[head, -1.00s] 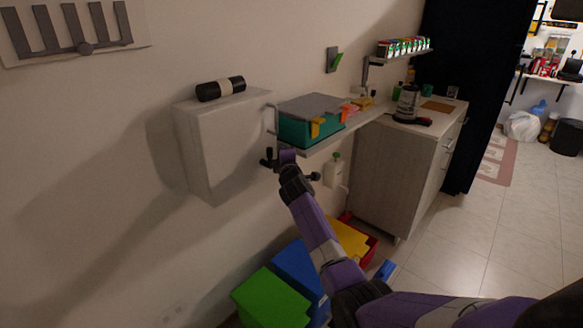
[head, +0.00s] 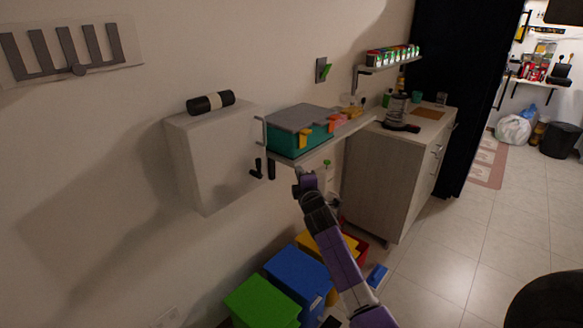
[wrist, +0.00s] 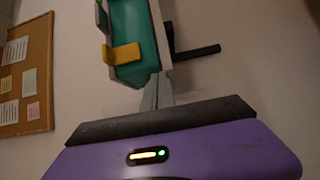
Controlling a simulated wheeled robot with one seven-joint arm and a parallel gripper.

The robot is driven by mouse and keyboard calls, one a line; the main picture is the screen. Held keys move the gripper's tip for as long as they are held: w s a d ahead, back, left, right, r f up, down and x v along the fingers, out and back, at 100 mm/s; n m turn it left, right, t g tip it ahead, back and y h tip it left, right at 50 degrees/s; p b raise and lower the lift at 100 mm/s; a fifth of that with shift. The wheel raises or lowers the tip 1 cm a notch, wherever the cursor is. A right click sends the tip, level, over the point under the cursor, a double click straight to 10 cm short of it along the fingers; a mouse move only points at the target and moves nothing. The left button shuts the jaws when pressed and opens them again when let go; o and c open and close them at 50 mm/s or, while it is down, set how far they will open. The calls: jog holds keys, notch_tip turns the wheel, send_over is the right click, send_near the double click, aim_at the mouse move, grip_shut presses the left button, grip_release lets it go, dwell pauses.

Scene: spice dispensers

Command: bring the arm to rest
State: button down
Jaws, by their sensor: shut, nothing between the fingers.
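My purple and dark grey arm rises from the bottom of the head view. My gripper (head: 302,178) is at its upper end, below the front edge of the wall shelf and apart from it in the picture. In the wrist view the grey fingers (wrist: 158,92) are together with nothing between them. A teal box (wrist: 132,30) with a yellow tab shows beyond them. The spice dispensers (head: 393,56) stand in a row on a small high shelf at the back, far from my gripper.
The wall shelf (head: 345,133) carries a teal box with a grey lid (head: 300,118). A white cabinet (head: 215,155) hangs to its left, black hooks (head: 271,168) between. Green (head: 262,302) and blue (head: 297,270) bins stand below.

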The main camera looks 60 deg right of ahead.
jog(key=shift+s+a, duration=0.1)
jog(key=shift+s, duration=0.25)
